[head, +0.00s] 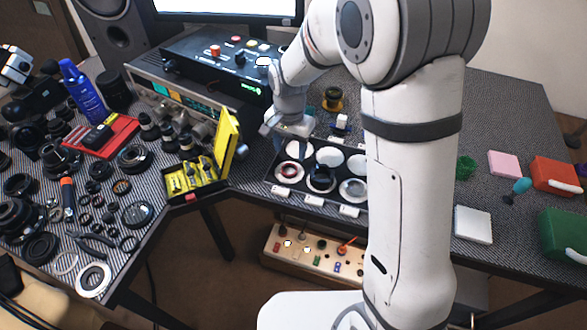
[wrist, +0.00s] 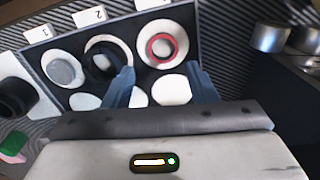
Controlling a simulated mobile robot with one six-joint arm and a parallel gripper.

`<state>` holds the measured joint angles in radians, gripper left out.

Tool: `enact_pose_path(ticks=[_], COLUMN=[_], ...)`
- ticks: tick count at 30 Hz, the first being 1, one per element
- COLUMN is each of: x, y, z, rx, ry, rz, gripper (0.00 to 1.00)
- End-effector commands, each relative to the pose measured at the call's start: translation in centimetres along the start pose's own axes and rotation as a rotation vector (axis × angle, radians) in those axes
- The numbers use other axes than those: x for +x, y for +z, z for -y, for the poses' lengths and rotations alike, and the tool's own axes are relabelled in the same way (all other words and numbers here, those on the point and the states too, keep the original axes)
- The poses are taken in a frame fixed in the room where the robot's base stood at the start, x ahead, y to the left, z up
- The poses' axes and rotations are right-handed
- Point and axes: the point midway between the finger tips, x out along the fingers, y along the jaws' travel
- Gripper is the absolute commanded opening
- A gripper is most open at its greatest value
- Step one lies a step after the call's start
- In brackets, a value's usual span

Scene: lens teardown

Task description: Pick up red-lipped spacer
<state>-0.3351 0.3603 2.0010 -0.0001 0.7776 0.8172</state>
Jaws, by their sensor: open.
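The red-lipped spacer (head: 290,173) is a ring with a red inner edge. It lies in a round white recess of the black tray (wrist: 77,39), in the left front place in the head view. In the wrist view the spacer (wrist: 161,47) is at the upper middle, just beyond my fingertips. My gripper (wrist: 162,82) is open, with one blue-grey finger to each side of the spacer's line and nothing between them. In the head view my gripper (head: 298,146) hangs over the tray's back left part.
A dark ring (head: 321,178) sits in the neighbouring recess, and a pale disc (head: 353,189) sits beyond it. Several back recesses look empty. An open yellow case (head: 197,178) stands left of the tray. A black control box (head: 222,62) stands behind.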

Motion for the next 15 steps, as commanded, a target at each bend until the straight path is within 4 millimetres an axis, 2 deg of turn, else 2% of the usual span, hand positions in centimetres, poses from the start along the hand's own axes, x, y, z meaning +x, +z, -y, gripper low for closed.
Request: enact_pose_path(ticks=[10,15], x=[4.0,6.7], y=[0.0,-0.1], z=[0.2,0.3], rx=[0.006,0.005], ry=[0.004,0.005], rz=[0.004,0.005], gripper=[0.52,0.52])
